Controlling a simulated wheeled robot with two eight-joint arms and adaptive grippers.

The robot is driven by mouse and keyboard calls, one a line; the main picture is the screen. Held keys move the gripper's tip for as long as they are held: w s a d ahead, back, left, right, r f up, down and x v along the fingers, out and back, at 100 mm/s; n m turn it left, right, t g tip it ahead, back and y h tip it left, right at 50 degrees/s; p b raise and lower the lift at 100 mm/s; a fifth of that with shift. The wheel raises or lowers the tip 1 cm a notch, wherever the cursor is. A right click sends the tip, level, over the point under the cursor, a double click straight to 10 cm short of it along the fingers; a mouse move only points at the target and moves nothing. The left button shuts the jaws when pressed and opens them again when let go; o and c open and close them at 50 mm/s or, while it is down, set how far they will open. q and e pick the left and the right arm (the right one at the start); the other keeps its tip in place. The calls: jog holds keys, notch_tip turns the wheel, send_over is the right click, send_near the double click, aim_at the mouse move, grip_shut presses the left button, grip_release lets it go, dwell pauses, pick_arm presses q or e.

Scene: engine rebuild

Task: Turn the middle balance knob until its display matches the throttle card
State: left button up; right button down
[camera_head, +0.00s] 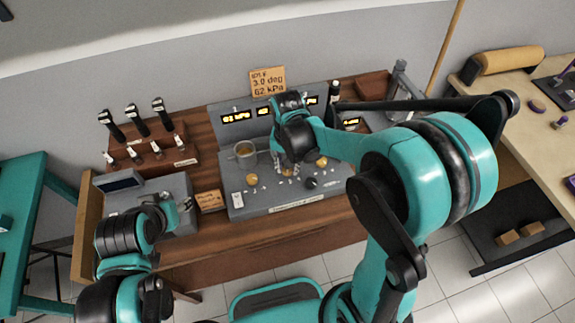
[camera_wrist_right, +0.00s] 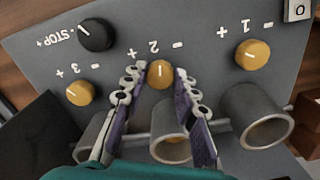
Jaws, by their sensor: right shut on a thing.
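The middle balance knob (camera_wrist_right: 160,74), brass with a pale pointer line, sits at the upside-down label 2 on the grey panel. My right gripper (camera_wrist_right: 158,86) is shut on it, one finger on each side. In the head view my right gripper (camera_head: 290,165) covers this knob. The throttle card (camera_head: 267,81) stands behind the console and reads 3.0 deg and 62 kPa. A lit display (camera_head: 236,116) at the left seems to read about 63 kPa. Other displays are partly hidden by my right arm. My left gripper (camera_head: 168,212) is by the grey box; its jaws are unclear.
Knob 1 (camera_wrist_right: 252,54), knob 3 (camera_wrist_right: 80,92) and a black STOP knob (camera_wrist_right: 97,34) lie close by. Metal tubes (camera_wrist_right: 255,116) stand along the panel. A wooden rack (camera_head: 150,148) with black-handled tools and a grey box (camera_head: 122,186) with a dark screen are at the left.

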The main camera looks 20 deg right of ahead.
jog(key=c, duration=1.2)
grip_release()
notch_tip(320, 180, up, 12)
jog(key=s+d+f+n+t+b, duration=0.1)
jog(key=s+f+t+b, duration=0.1)
jog(key=s, duration=0.1)
jog(key=s+d+f+n+t+b, duration=0.2)
jog(key=s, duration=0.2)
jog(key=s+d+f+n+t+b, duration=0.1)
jog(key=s+d+f+t, duration=0.1)
jog(key=s+t, duration=0.1)
jog(key=shift+s+f+n+b, duration=0.4)
jog(key=shift+s, duration=0.05)
dwell(0.4)
